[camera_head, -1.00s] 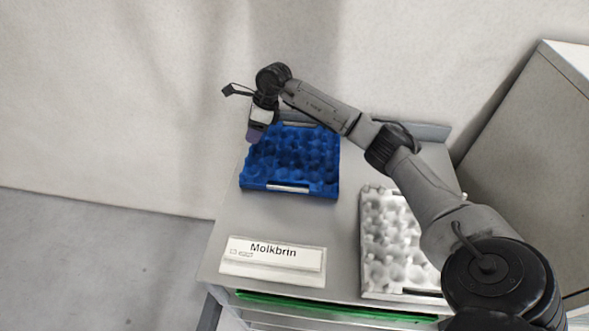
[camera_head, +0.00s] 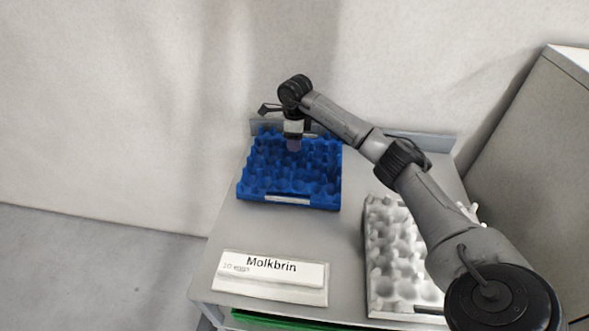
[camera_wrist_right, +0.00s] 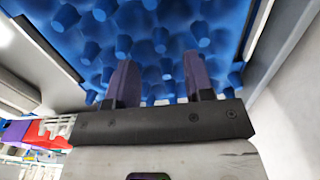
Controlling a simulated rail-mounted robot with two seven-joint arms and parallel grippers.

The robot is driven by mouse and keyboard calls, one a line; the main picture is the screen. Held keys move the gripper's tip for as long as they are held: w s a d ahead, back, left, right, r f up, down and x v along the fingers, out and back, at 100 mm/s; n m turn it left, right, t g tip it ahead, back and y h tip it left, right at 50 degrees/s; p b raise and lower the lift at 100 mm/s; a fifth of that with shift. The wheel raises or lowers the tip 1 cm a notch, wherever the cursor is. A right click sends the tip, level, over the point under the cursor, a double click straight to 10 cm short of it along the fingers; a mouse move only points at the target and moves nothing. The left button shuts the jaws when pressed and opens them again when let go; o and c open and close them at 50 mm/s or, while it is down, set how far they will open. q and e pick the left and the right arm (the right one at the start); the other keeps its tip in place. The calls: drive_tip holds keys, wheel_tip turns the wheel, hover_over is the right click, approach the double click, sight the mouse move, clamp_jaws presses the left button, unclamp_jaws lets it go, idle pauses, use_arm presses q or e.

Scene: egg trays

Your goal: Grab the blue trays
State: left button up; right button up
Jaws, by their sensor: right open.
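A blue egg tray (camera_head: 275,179) lies on the grey table top, left of its middle; it fills much of the right wrist view (camera_wrist_right: 165,25). My right gripper (camera_head: 294,148) points down over the far part of this tray. In the right wrist view its two purple fingers (camera_wrist_right: 160,80) are apart with nothing held between them, and blue bumps show beyond them. I cannot tell whether the fingertips touch the tray. I see one blue area only, and cannot tell whether several trays are stacked. My left gripper is not in view.
White egg trays (camera_head: 385,245) stand at the table's right, partly behind my right arm. A sign reading "Molkbrin" (camera_head: 270,277) stands at the front left. Something green (camera_head: 270,320) shows below the front edge. A large grey cabinet (camera_head: 540,150) is at the right. A wall is behind.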

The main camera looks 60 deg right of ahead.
drive_tip(key=shift+s+f+b, duration=0.1)
drive_tip(key=shift+f+b, duration=0.4)
drive_tip(key=shift+f, duration=2.3)
drive_tip(key=shift+c, duration=0.4)
clamp_jaws()
drive_tip(key=shift+r, duration=0.1)
